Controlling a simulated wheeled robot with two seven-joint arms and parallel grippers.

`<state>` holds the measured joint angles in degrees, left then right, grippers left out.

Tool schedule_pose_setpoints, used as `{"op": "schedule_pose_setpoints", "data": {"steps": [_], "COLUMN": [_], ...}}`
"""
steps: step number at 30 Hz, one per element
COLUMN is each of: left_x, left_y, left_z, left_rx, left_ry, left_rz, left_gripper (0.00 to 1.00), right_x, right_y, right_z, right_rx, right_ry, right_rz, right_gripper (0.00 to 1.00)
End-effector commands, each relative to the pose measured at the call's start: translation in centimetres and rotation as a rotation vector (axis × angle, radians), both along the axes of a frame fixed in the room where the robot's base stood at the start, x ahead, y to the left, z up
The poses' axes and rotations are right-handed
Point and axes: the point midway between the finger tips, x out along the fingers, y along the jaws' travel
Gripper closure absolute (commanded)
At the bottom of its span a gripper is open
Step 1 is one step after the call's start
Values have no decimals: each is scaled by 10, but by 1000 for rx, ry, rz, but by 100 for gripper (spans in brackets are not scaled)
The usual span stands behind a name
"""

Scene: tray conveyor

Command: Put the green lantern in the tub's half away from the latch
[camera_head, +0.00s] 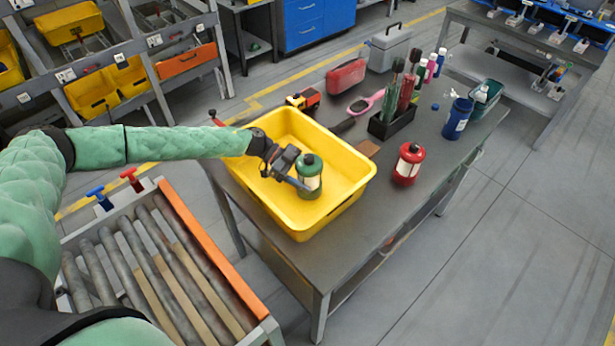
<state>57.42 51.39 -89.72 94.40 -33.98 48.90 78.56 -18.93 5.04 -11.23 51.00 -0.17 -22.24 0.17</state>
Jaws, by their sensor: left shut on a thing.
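The yellow tub (302,232) stands on the grey table. The green lantern (309,180), with a green cap, a pale window band and a green base, is upright within the tub's outline, near its middle. My left gripper (299,179) reaches in from the left over the tub's rim and is shut on the lantern. Whether the lantern's base touches the tub floor I cannot tell. I cannot make out a latch on the tub. My right gripper is not in view.
A red lantern (408,164) stands on the table right of the tub. Behind are a toy truck (303,100), a pink brush (366,103), a black holder (391,124) with bottles, and a blue jar (457,119). A roller conveyor (150,270) lies at the lower left. The table's front right is clear.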

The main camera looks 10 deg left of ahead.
Motion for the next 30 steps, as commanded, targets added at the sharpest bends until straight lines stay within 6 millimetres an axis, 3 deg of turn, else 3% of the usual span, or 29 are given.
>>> {"op": "schedule_pose_setpoints", "data": {"steps": [5, 17, 18, 20, 21, 30], "left_x": [0, 0, 0, 0, 0, 0], "left_y": [0, 0, 0, 0, 0, 0], "left_z": [-12, -17, -17, -17, -17, -15], "left_rx": [-1, 0, 0, 0, 0, 0], "left_ry": [0, 1, 1, 1, 1, 0], "left_rz": [1, 1, 0, 0, 0, 1], "left_gripper": [71, 71, 32, 21, 17, 17], "right_x": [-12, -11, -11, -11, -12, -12], "right_y": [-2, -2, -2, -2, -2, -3], "right_z": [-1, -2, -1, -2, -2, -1], "right_rx": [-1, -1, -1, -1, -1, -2], "right_ry": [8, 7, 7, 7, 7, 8], "right_rz": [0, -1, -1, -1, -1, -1], "right_gripper": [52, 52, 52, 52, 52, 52]}}
